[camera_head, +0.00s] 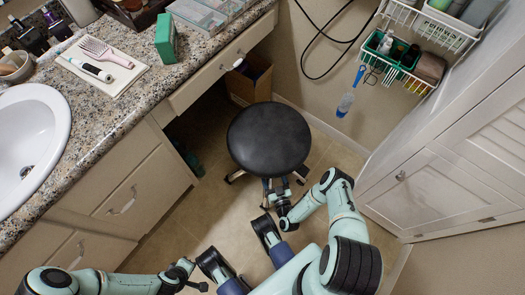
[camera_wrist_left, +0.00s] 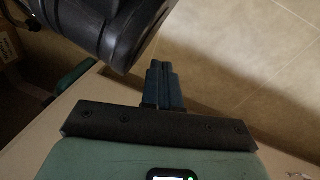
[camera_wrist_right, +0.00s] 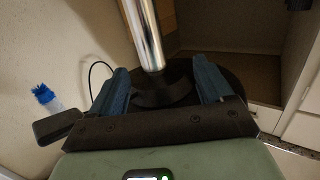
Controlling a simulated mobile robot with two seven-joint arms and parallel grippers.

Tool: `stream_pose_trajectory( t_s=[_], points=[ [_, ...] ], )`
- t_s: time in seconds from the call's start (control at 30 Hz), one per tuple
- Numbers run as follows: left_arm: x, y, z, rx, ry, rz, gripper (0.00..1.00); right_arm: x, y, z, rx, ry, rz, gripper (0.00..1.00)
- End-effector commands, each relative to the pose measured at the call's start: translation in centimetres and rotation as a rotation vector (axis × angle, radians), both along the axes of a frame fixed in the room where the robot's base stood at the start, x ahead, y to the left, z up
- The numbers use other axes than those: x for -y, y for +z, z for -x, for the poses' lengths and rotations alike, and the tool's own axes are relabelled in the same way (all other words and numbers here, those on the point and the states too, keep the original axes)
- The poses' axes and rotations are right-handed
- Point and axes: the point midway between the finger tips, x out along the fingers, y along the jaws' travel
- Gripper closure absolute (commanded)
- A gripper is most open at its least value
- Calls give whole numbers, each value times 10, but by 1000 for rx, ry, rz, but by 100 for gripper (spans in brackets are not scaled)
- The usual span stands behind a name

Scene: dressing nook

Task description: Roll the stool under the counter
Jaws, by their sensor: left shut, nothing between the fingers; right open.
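The stool has a round black seat (camera_head: 269,138) and stands on the tiled floor in front of the open space under the counter (camera_head: 160,87). Its chrome column (camera_wrist_right: 146,35) and the seat's dark underside show in the right wrist view. My right gripper (camera_head: 274,188) is low at the near side of the stool, partly beneath the seat edge. It is open, with its fingers (camera_wrist_right: 162,88) on either side of the column; contact is not clear. My left gripper (camera_head: 198,287) is shut and empty, low at the front, apart from the stool. It also shows in the left wrist view (camera_wrist_left: 163,85).
A cardboard box (camera_head: 250,82) stands in the space behind the stool. Drawers (camera_head: 125,200) flank the space on the left. A white louvred cabinet (camera_head: 450,190) stands at the right. A blue brush (camera_head: 350,95) and a cable hang on the back wall.

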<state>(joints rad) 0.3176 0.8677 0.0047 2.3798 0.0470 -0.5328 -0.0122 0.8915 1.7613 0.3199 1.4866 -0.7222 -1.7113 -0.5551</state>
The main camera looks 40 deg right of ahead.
Motion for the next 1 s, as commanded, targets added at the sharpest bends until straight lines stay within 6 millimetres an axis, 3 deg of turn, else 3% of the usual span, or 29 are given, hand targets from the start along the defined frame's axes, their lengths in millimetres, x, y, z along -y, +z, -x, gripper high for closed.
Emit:
stream_pose_trajectory(
  t_s=[0.1,0.23,0.7,1.0],
  points=[
    [-6,-14,9,-22,11,-5,100,11,-5,9,55,-43,46,20],
    [-8,-19,15,-40,14,-6,100,17,-2,2,69,-50,55,20],
    [-15,-57,70,-224,29,4,100,51,-2,-83,70,-49,54,20],
    [-17,-65,92,-297,37,10,100,63,-2,-111,66,-49,52,20]
  ],
)
